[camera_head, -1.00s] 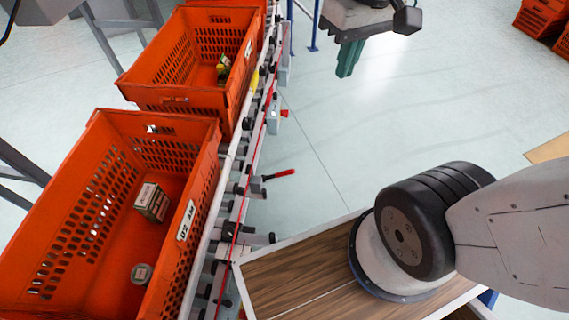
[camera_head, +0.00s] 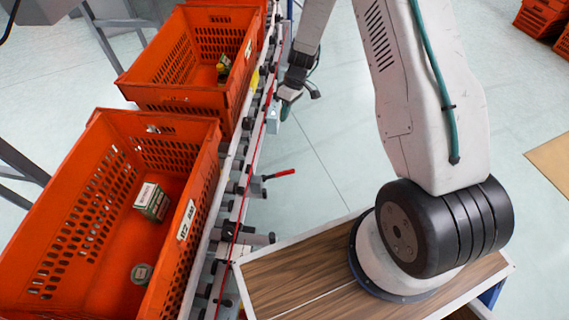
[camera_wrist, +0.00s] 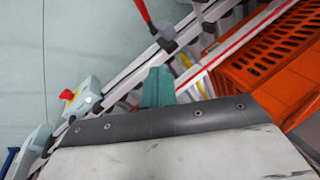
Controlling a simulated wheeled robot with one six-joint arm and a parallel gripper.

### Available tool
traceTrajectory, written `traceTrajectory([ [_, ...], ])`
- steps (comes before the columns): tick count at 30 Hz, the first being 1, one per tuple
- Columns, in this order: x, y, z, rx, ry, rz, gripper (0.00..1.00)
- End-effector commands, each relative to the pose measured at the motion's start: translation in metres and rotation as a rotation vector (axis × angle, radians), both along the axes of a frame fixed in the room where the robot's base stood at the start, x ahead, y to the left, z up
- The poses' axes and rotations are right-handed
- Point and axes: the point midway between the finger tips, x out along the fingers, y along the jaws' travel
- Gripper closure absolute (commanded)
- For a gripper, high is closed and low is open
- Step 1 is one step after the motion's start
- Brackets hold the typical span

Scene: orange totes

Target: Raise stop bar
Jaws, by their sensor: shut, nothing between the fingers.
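A lever with a red handle (camera_head: 280,174) sticks out sideways from the near side of the conveyor rail. A red handle also shows at the top of the wrist view (camera_wrist: 142,10). A grey box (camera_wrist: 82,104) with a red knob is fixed to the rail, left of my fingers in the wrist view. I cannot tell for sure which part is the stop bar. My gripper (camera_head: 286,98) is beside the rail, close to the grey box and beyond the red-handled lever. Its teal fingers (camera_wrist: 157,86) are shut and empty, over the rail in the wrist view.
Orange totes stand in a row on the conveyor: a near one (camera_head: 205,180) and a farther one (camera_head: 240,90), with small boxes and a can inside. The rail (camera_head: 235,205) runs along them. More totes (camera_head: 540,18) stand far right.

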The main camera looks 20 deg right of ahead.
Motion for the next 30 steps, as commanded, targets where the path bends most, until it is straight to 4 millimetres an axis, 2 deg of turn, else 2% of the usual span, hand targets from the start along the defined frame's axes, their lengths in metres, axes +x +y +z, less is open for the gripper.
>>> traceTrajectory([
  [1, -0.002, -0.002, -0.029, 0.007, 0.009, 0.012, 1.00],
  [3, -0.003, -0.003, -0.056, 0.014, 0.009, 0.029, 1.00],
  [6, -0.005, -0.005, -0.084, 0.020, 0.008, 0.048, 1.00],
  [8, -0.006, -0.006, -0.094, 0.021, 0.006, 0.054, 1.00],
  [12, -0.006, -0.006, -0.103, 0.023, 0.005, 0.060, 1.00],
  [23, -0.008, -0.005, -0.106, 0.023, 0.006, 0.062, 1.00],
  [26, -0.010, -0.001, -0.115, 0.024, 0.008, 0.064, 1.00],
  [30, -0.014, 0.008, -0.139, 0.024, 0.010, 0.063, 1.00],
])
